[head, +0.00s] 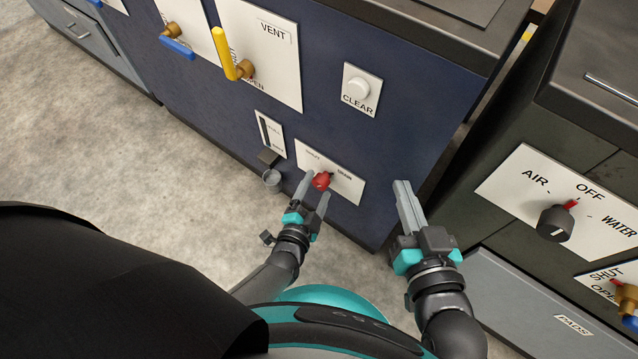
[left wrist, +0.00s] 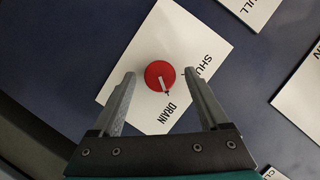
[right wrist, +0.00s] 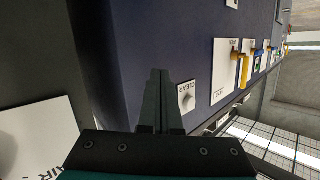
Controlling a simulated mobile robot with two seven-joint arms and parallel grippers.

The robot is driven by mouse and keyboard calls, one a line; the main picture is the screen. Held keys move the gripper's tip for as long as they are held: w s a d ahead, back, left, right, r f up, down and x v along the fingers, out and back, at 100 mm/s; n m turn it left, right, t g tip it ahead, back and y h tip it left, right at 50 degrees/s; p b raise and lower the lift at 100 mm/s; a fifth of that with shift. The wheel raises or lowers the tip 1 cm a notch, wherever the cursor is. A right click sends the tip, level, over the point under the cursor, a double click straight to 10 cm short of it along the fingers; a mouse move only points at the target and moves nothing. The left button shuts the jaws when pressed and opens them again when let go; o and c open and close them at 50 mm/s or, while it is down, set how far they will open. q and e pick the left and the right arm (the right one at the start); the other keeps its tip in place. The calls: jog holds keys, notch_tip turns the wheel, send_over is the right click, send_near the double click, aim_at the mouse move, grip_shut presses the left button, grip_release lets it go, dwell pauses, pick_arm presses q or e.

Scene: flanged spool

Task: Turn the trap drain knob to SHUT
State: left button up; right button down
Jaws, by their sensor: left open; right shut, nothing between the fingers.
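The red trap drain knob (head: 321,181) sits on a white plate (head: 347,187) low on the blue cabinet face. In the left wrist view the knob (left wrist: 160,75) has a white pointer line aimed toward the word DRAIN; SHUT is printed further to the right on the plate (left wrist: 190,35). My left gripper (head: 318,184) is open at the knob, with one finger on either side in the left wrist view (left wrist: 160,73) and visible gaps to both. I cannot tell how far the fingertips reach along it. My right gripper (head: 403,184) is shut and empty, apart from the plate.
A sight gauge (head: 270,134) and a small cup (head: 272,178) are left of the plate. A CLEAR button (head: 359,88) and a yellow VENT lever (head: 229,55) are above. A dark cabinet with an AIR/OFF/WATER knob (head: 556,222) stands right. Open floor lies left.

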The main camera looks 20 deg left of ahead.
pick_arm(q)
jog(key=shift+b+x, duration=0.5)
jog(key=shift+x, duration=0.65)
pick_arm(e)
jog(key=shift+s+a+r+m+t+y, duration=0.15)
jog(key=shift+s+a+r+t, duration=0.15)
jog(key=shift+t, duration=0.25)
jog(key=shift+s+a+r+m+t+y, duration=0.2)
jog(key=shift+r+t, duration=0.2)
jog(key=shift+t, duration=0.15)
pick_arm(q)
grip_shut()
